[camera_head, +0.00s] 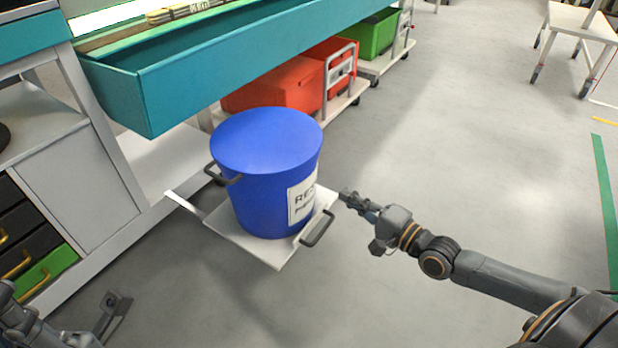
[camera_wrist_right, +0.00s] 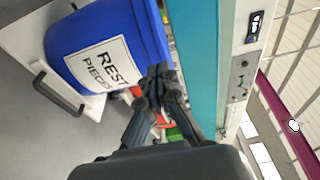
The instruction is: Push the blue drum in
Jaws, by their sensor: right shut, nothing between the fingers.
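The blue drum (camera_head: 265,185) stands upright on a white pull-out board (camera_head: 279,254) that juts out below the teal bench. Its white label (camera_head: 302,198) also shows in the right wrist view (camera_wrist_right: 104,66). A dark handle (camera_head: 317,228) is on the board's outer edge. My right gripper (camera_head: 348,196) is shut and empty, just right of the board's right corner; I cannot tell whether it touches. Its fingertips (camera_wrist_right: 160,72) overlap the drum's edge in the right wrist view. Part of my left gripper (camera_head: 112,312) shows at the lower left; its finger gap is unclear.
The teal bench tray (camera_head: 215,75) overhangs behind the drum. Red bins (camera_head: 290,85) and a green bin (camera_head: 376,33) sit on low carts beyond. Drawers (camera_head: 30,245) stand at the left.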

